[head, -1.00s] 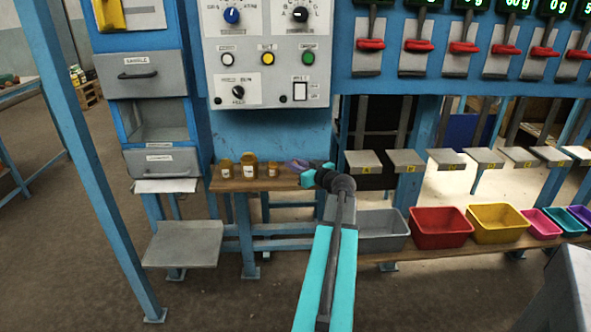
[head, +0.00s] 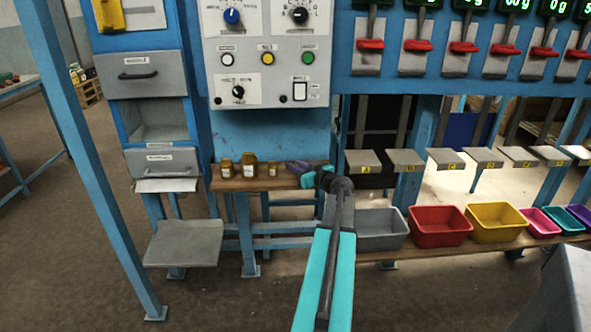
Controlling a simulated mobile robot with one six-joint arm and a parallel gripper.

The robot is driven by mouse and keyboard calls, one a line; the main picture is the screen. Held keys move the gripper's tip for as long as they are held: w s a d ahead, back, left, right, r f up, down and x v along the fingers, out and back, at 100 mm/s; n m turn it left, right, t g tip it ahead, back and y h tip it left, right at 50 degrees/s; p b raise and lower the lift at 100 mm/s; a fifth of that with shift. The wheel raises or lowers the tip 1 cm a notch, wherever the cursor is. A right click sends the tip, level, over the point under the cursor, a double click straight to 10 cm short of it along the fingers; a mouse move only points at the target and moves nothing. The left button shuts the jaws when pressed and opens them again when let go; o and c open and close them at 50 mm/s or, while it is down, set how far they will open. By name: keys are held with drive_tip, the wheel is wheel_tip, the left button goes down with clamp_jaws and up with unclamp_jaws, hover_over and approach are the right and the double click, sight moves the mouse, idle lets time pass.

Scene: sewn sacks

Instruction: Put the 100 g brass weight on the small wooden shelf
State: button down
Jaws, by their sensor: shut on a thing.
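The small wooden shelf (head: 238,185) is below the blue control panel, left of my arm. Three brown-gold pieces with pale labels stand upright on it: a medium one (head: 227,168), the tallest (head: 249,165) and a small one (head: 273,170). Their labels are too small to read, so I cannot tell which is 100 g. My gripper (head: 312,177) is at the shelf's right end, its teal fingers partly hidden by my dark wrist. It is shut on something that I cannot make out. A purple-grey thing (head: 299,167) shows just beyond it; I cannot tell whether they touch.
A grey panel with knobs and buttons (head: 266,55) hangs above the shelf. A grey platform (head: 183,243) stands low at left. Several coloured bins, the grey one (head: 380,230) nearest, line a bench at right. A blue post (head: 90,165) rises at left.

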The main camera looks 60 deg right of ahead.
drive_tip(key=shift+f, duration=0.7)
drive_tip(key=shift+f, duration=0.1)
drive_tip(key=c, duration=1.6)
unclamp_jaws()
drive_tip(key=shift+r, duration=0.2)
drive_tip(key=shift+s+a, duration=0.1)
drive_tip(key=shift+s, duration=0.2)
drive_tip(key=b+v, duration=0.2)
drive_tip(key=v, duration=0.9)
drive_tip(key=shift+s, duration=0.15)
